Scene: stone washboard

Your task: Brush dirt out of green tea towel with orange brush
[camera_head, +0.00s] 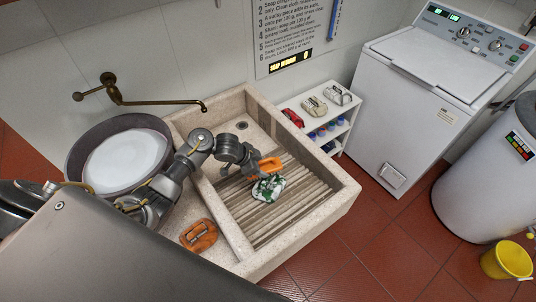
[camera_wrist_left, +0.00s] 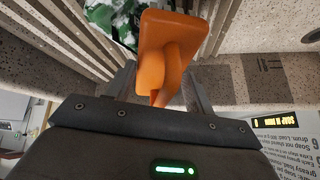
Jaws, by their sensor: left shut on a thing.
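The green tea towel (camera_head: 268,188), crumpled and patterned green and white, lies on the ridged stone washboard (camera_head: 300,207) in the head view. Part of it also shows at the top of the wrist view (camera_wrist_left: 112,20). My left gripper (camera_head: 254,170) is over the washboard, beside the towel's upper left edge. It is shut on the orange brush (camera_head: 271,164), which fills the middle of the wrist view (camera_wrist_left: 165,50). The brush is right at the towel; I cannot tell whether its bristles touch it. Dirt on the towel is too small to make out. My right gripper is out of view.
Another orange object (camera_head: 198,236) lies on the stone ledge at front left. A round basin (camera_head: 74,161) with whitish contents stands left, under a brass tap (camera_head: 150,101). A white shelf (camera_head: 343,128) with small items and a white washing machine (camera_head: 408,98) stand right.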

